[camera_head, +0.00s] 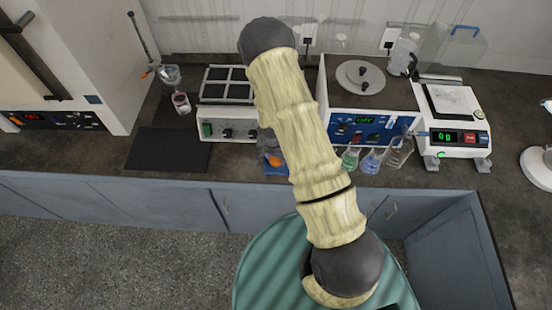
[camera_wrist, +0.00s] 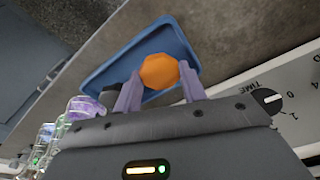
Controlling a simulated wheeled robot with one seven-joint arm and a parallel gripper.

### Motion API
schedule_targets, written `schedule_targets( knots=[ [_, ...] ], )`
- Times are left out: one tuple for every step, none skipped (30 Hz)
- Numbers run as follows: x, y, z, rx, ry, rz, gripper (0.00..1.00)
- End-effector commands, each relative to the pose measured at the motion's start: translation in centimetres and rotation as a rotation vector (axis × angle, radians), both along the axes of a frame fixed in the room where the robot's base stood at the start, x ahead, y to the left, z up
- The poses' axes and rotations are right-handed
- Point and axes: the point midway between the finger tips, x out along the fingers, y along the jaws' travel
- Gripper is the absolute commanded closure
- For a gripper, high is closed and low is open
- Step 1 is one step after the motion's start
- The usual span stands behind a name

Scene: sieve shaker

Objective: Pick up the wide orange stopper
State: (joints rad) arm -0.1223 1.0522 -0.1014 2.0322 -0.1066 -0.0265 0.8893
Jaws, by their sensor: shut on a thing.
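The wide orange stopper (camera_wrist: 159,71) shows in the wrist view between the two purple-grey fingertips of my gripper (camera_wrist: 160,85). My gripper is shut on it. Behind the stopper in that view is a blue tray (camera_wrist: 103,75); the gap between stopper and tray cannot be judged. In the head view the orange stopper (camera_head: 274,160) is a small patch left of my arm, over the blue tray (camera_head: 272,170). My arm hides most of my gripper there. A dark rounded thing (camera_wrist: 110,97) lies beside the left finger in the wrist view, partly hidden.
Flasks with coloured liquid (camera_head: 371,161) stand right of my arm at the bench front. A white hotplate box (camera_head: 228,120) stands left, the sieve shaker (camera_head: 345,110) behind, and a balance (camera_head: 455,125) at right. A dark mat (camera_head: 168,149) lies bare at left.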

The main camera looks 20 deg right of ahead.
Motion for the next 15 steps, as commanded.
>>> schedule_targets(
  knots=[
    [0.0,0.0,0.2,0.0,-0.001,0.0,0.81],
    [0.0,0.0,0.3,0.0,-0.001,0.0,0.81],
    [0.1,0.0,0.5,0.0,-0.001,0.0,0.81],
    [0.1,0.0,0.7,0.0,-0.001,0.0,0.81],
    [0.1,0.0,1.0,0.0,-0.003,0.0,0.81],
    [0.1,0.0,1.4,0.0,-0.004,0.0,0.81],
    [0.1,0.0,1.7,0.001,-0.003,0.0,0.81],
    [0.1,0.0,2.1,0.001,-0.003,0.0,0.81],
    [0.1,0.0,2.6,0.001,-0.003,0.0,0.81],
    [0.2,0.0,3.1,0.0,-0.006,0.0,0.81],
    [0.2,0.0,3.6,0.001,-0.005,-0.001,0.81],
    [0.2,0.0,4.3,0.001,-0.006,-0.002,0.81],
    [0.1,0.0,4.7,0.001,-0.005,-0.002,0.81],
    [0.1,0.0,5.2,0.001,-0.005,-0.001,0.81],
    [0.1,0.0,5.9,0.001,-0.006,-0.001,0.81]
  ],
)
